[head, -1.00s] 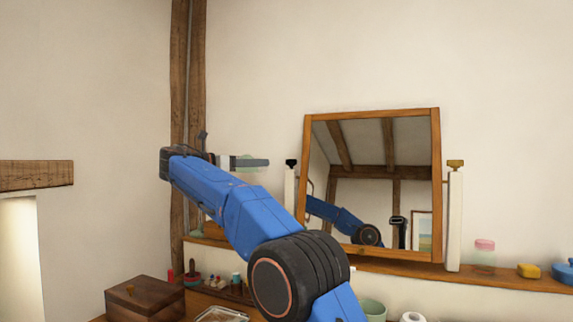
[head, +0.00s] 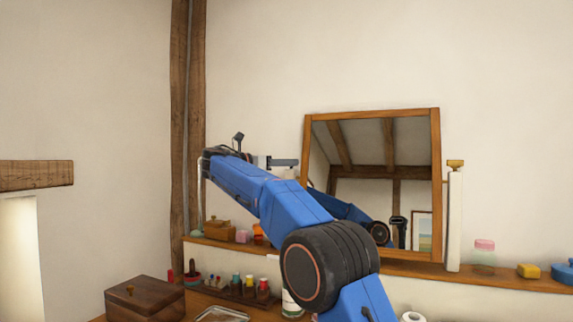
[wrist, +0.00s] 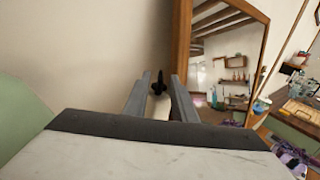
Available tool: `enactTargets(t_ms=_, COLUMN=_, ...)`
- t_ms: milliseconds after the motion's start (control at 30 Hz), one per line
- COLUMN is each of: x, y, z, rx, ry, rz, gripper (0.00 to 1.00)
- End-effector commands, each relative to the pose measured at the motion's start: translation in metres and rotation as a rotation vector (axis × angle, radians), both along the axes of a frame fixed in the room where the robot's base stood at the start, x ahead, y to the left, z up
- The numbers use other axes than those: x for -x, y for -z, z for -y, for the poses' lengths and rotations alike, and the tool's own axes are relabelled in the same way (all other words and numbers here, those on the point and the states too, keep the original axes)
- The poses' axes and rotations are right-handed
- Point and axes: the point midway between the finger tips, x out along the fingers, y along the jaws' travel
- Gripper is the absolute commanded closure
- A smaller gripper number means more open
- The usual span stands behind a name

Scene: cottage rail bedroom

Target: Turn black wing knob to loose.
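The black wing knob (wrist: 158,84) shows in the wrist view beyond my fingertips, lined up with the gap between them. A pale post (wrist: 157,106) shows below it, beside the mirror frame. My gripper (wrist: 160,84) is open, with one finger on each side of the gap and nothing held. In the head view my gripper (head: 297,162) points right toward the mirror's left side; the black knob and its post are hidden there by my arm. Whether the fingers overlap the knob in depth I cannot tell.
The tilted wood-framed mirror (head: 437,185) stands on a wall shelf (head: 500,281). A brass wing knob (head: 455,163) tops the right white post (head: 453,220). A pink-lidded jar (head: 484,258) and a yellow block (head: 529,271) sit farther right. A wooden box (head: 145,300) is lower left.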

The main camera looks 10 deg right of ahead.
Motion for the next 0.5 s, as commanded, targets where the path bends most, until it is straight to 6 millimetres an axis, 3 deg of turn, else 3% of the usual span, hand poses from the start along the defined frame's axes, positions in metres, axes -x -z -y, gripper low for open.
enactTargets(t_ms=100, x=0.0001, y=-0.0001, z=-0.0002, rx=0.000, ry=0.000, rz=0.000, gripper=0.76)
enactTargets(t_ms=200, x=0.0001, y=-0.0001, z=-0.0003, rx=0.000, ry=0.000, rz=0.000, gripper=0.97)
enactTargets(t_ms=233, x=0.0001, y=-0.0001, z=-0.0004, rx=0.000, ry=0.000, rz=0.000, gripper=1.00)
enactTargets(t_ms=500, x=0.0013, y=-0.0005, z=-0.0001, rx=0.000, ry=-0.012, rz=0.000, gripper=1.00)
